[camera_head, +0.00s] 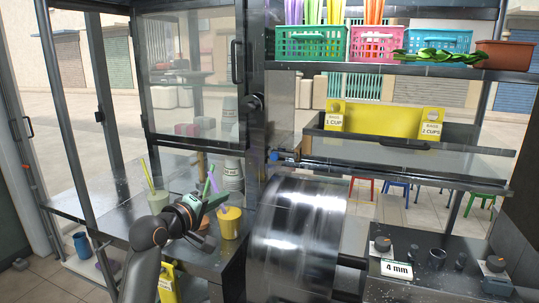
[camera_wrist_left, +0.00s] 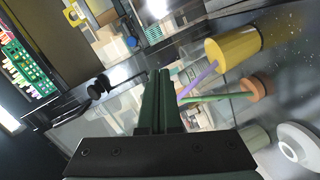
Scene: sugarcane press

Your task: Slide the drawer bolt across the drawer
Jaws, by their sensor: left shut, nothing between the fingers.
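A dark horizontal rod with a blue end (camera_head: 276,156) runs along the front of the glass-topped drawer (camera_head: 420,160); it may be the drawer bolt, but I cannot tell for sure. A blue knob, perhaps that same end, shows in the left wrist view (camera_wrist_left: 131,42). My left gripper (camera_head: 217,199) is low and to the left of the rod's blue end, clearly apart from it, above the counter with cups. In the left wrist view its two green fingers (camera_wrist_left: 155,100) are together, with nothing between them. My right gripper is not in view.
A black knob (camera_head: 253,102) sits on the dark post. Baskets (camera_head: 312,43) line the upper shelf.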

